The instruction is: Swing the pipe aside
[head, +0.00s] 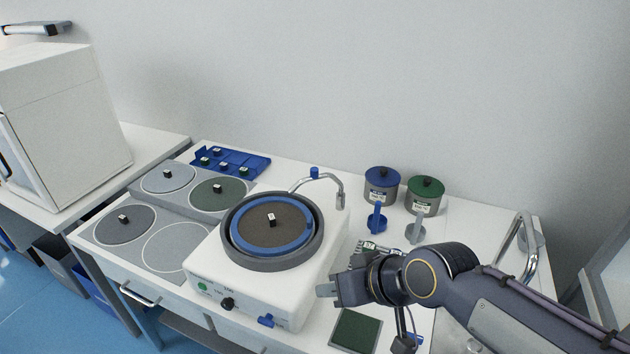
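The pipe (328,179) is a thin, curved silver tube with a blue knob on top. It stands at the back right of the white polishing machine (215,262). Its left end is by the back rim of the round bowl, and its right end bends down by the machine's back right corner. The bowl holds a blue-rimmed disc (255,235) with a small sample on it. My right gripper (328,291) is beside the machine's front right side, well in front of the pipe and apart from it. Its finger gap is not clear. My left gripper is out of view.
Blue (382,186) and green-lidded (425,196) pots stand at the back right. A silver tap (530,238) is at the far right. A dark green pad (356,331) lies below my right gripper. Grey plates with discs lie left of the machine, a blue tray (250,162) behind them.

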